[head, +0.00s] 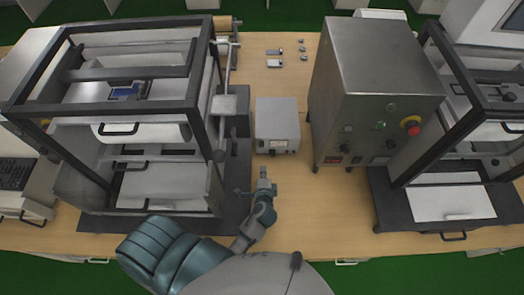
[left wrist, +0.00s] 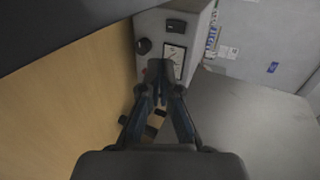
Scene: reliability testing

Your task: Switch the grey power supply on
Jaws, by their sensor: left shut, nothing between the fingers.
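The grey power supply (head: 277,115) is a small box on the wooden table, its front face towards me. In the left wrist view the power supply (left wrist: 151,21) shows a black switch (left wrist: 176,26), a round black knob (left wrist: 143,46) and a white dial (left wrist: 174,56). My left gripper (head: 263,173) is shut and empty, a little in front of the power supply in the head view. In the left wrist view its fingertips (left wrist: 158,66) overlap the lower front face, beside the dial; I cannot tell whether they touch. The right gripper is not in view.
A black-framed machine (head: 120,75) stands left of the power supply. A tall steel cabinet (head: 375,70) with a red and yellow button (head: 411,121) stands to the right. Small metal parts (head: 274,63) lie behind. Bare table (head: 310,200) lies in front, right of my left gripper.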

